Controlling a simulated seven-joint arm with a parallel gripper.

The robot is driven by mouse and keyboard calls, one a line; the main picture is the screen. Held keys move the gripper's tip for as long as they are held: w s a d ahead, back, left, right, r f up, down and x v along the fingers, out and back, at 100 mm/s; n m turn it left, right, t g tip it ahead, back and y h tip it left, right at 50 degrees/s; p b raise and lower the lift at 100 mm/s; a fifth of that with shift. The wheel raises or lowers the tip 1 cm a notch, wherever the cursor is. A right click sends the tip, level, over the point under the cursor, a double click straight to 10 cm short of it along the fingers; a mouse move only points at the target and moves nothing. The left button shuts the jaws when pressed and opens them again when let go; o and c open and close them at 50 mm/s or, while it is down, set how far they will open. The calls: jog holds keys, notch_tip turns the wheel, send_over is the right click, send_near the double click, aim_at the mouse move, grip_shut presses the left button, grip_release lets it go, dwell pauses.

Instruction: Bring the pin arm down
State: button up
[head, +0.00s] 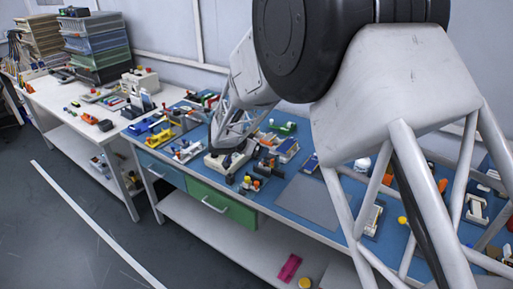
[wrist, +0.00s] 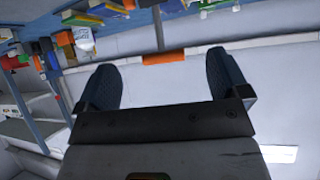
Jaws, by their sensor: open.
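My gripper shows in the wrist view (wrist: 161,68), its two dark fingers spread wide apart with nothing between them. In the head view I cannot make out its fingers; my large arm links fill the right half and hide part of the bench. A pale grey device (head: 229,160) with dark parts stands near the front edge of the blue-topped bench (head: 306,200), partly covered by a link of my arm. I cannot tell which part is the pin arm or how it is tilted. The wrist view does not clearly show this device.
Small parts and fixtures crowd the bench, including a yellow fixture (head: 158,136) and a blue-and-white block (head: 286,150). Below are a blue drawer (head: 160,170) and a green drawer (head: 220,207). A white table (head: 85,110) with stacked bins (head: 97,45) stands left.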

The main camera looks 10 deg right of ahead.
jog(key=shift+d, duration=0.1)
jog(key=c, duration=0.4)
jog(key=shift+d+r, duration=0.2)
jog(key=shift+c, duration=1.2)
jog(key=shift+m+g, duration=0.3)
jog(key=shift+g, duration=0.3)
jog(key=d+r, duration=0.2)
jog(key=d, duration=0.1)
jog(key=d+r, duration=0.1)
jog(key=d, duration=0.1)
jog(key=shift+w+d, duration=0.15)
jog(key=shift+w, duration=0.2)
grip_shut()
jog(key=w+d+r+n+g+y, duration=0.3)
jog(key=w+r+g+y, duration=0.2)
jog(key=r+y, duration=0.5)
jog(key=shift+w+d+r+g, duration=0.35)
jog(key=shift+w+d+g, duration=0.05)
jog(key=shift+w, duration=0.6)
